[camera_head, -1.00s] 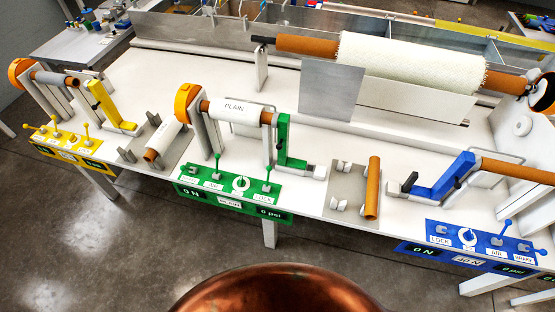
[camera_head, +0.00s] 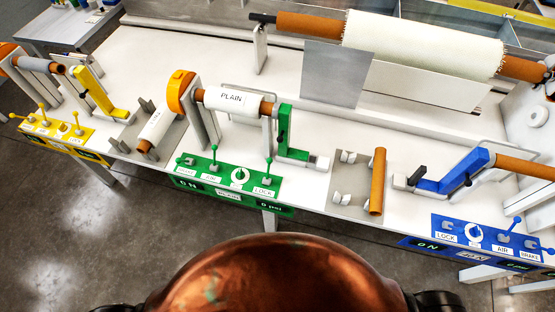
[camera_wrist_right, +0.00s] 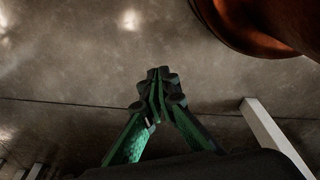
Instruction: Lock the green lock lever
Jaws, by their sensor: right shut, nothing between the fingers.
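The green lock lever (camera_head: 269,168) stands upright above the "LOCK" label at the right end of the green control panel (camera_head: 206,174), on the bench's front edge. A green lever arm (camera_head: 284,132) and a roll marked "PLAIN" (camera_head: 232,98) sit behind the panel. My right gripper (camera_wrist_right: 158,78) shows only in the right wrist view. Its green-sided fingers meet at the tips, shut and empty, over the grey floor. No green panel or lever shows in that view. My left gripper is in neither current view.
The yellow panel (camera_head: 57,137) is to the left and the blue panel (camera_head: 487,236) to the right, both with upstanding levers. A brown tube (camera_head: 377,180) lies on a grey plate right of the green station. The floor (camera_head: 60,230) before the bench is open.

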